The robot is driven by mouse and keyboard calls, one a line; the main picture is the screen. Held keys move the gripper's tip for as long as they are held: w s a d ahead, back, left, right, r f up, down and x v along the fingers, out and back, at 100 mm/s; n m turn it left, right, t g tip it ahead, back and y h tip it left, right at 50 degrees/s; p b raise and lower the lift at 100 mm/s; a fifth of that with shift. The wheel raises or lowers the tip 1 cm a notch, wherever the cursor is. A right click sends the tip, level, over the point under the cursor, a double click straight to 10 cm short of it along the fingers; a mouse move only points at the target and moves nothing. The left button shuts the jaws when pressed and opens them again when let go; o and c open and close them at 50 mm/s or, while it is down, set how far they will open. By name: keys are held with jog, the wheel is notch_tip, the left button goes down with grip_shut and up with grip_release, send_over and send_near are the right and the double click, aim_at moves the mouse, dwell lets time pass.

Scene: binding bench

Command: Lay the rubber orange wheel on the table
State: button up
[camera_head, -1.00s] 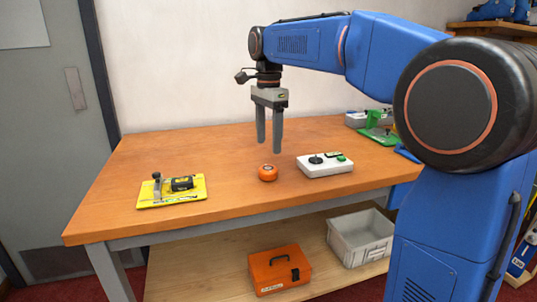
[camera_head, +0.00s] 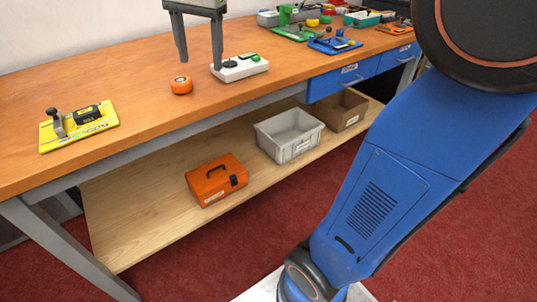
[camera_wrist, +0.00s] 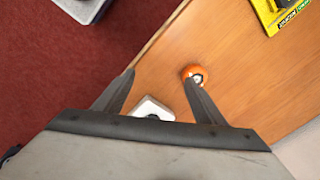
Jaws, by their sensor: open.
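The orange wheel (camera_head: 181,85) lies flat on the wooden table (camera_head: 120,75), between the yellow board and the white control box. It also shows in the wrist view (camera_wrist: 193,72), just beyond the tip of one finger. My gripper (camera_head: 199,65) is open and empty, with its fingers pointing down above the table. In the head view its fingertips appear on either side of the wheel's upper right, at a height that I cannot tell exactly. The gripper's upper part is cut off by the top of the head view.
A white control box (camera_head: 240,68) stands right of the wheel. A yellow board (camera_head: 78,126) with tools lies at the left. Several coloured boards fill the table's far right. An orange toolbox (camera_head: 216,180) and a grey bin (camera_head: 290,135) stand on the lower shelf.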

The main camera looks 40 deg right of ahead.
jog(key=s+d+f+n+t, duration=0.1)
jog(key=s+f+n, duration=0.4)
jog(key=s+f, duration=0.5)
jog(key=s+d+f+n+t, duration=0.2)
jog(key=s+f+n, duration=0.3)
jog(key=s+f, duration=0.6)
jog(key=shift+s+d+n, duration=0.4)
jog(key=shift+s+d, duration=0.2)
jog(key=shift+d, duration=0.3)
jog(key=shift+r, duration=0.1)
dwell(0.4)
